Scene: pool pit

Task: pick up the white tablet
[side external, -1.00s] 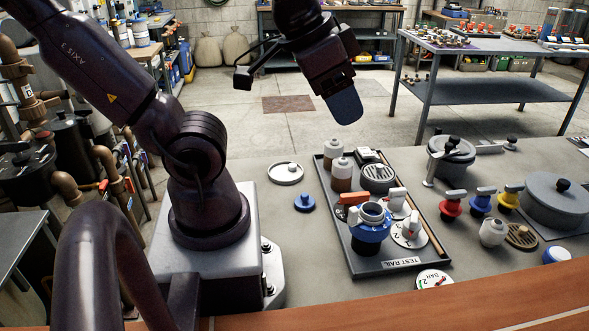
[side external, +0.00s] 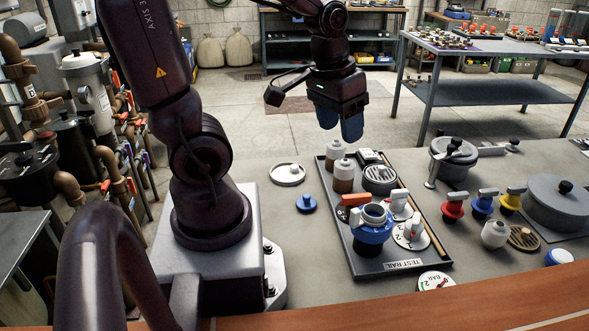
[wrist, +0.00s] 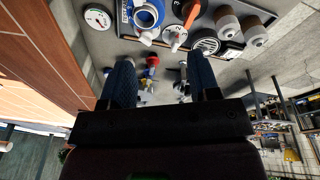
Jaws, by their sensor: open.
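I cannot tell for certain which thing is the white tablet. A blue and white round piece (side external: 558,256) sits near the front edge at the far right. My gripper (side external: 340,122) is high above the back of the bench, behind the tray, with its blue fingers apart and nothing between them. The wrist view shows the two fingers (wrist: 162,85) spread, with bench things beyond them.
A black tray (side external: 398,265) marked TEST RAIL holds two brown-and-white bottles (side external: 343,175), a blue valve body (side external: 371,228) and other fittings. A blue knob (side external: 306,203) lies left of it. Bench behind the disc is clear.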

